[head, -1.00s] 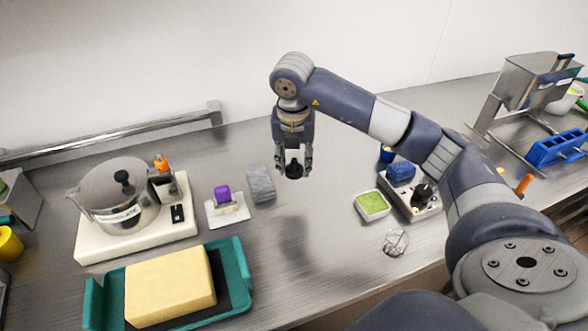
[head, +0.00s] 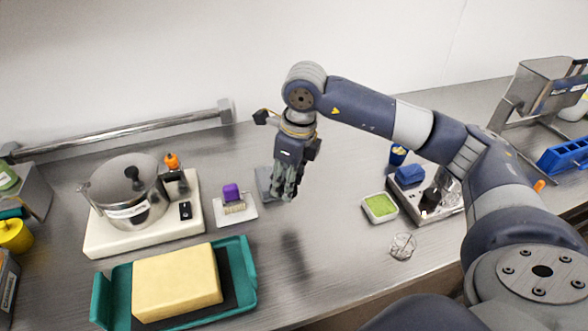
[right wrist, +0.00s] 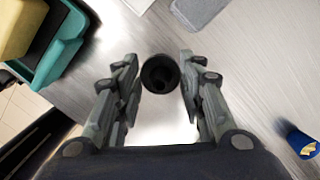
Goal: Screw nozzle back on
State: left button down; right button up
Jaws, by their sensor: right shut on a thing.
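My right gripper (head: 287,192) hangs above the middle of the steel worktop, pointing down. In the right wrist view (right wrist: 160,85) its fingers are shut on a round, dark, hollow piece, which I take to be the nozzle (right wrist: 160,73); its open end faces the camera. In the head view the nozzle is hidden by the fingers. I cannot pick out with certainty the part that the nozzle fits. My left gripper is not in view.
Left are a lidded steel pot (head: 133,207) on a white base (head: 99,244) and a teal tray (head: 246,268) with a yellow block (head: 178,283). A purple-handled brush (head: 232,194) lies nearby. Right are a green-filled dish (head: 380,207), a wire piece (head: 402,246) and a blue cup (head: 397,155).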

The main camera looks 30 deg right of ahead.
jog(key=s+a+n+g, duration=0.1)
jog(key=s+a+n, duration=0.2)
jog(key=n, duration=1.1)
jog(key=s+a+n+g+h, duration=0.1)
jog(key=s+a+n, duration=0.3)
jog(key=s+n, duration=0.4)
jog(key=n+g, duration=0.1)
jog(key=n, duration=0.6)
jog(key=shift+s+a+f, duration=0.15)
jog(key=shift+s+f, duration=0.15)
jog(key=shift+f, duration=0.05)
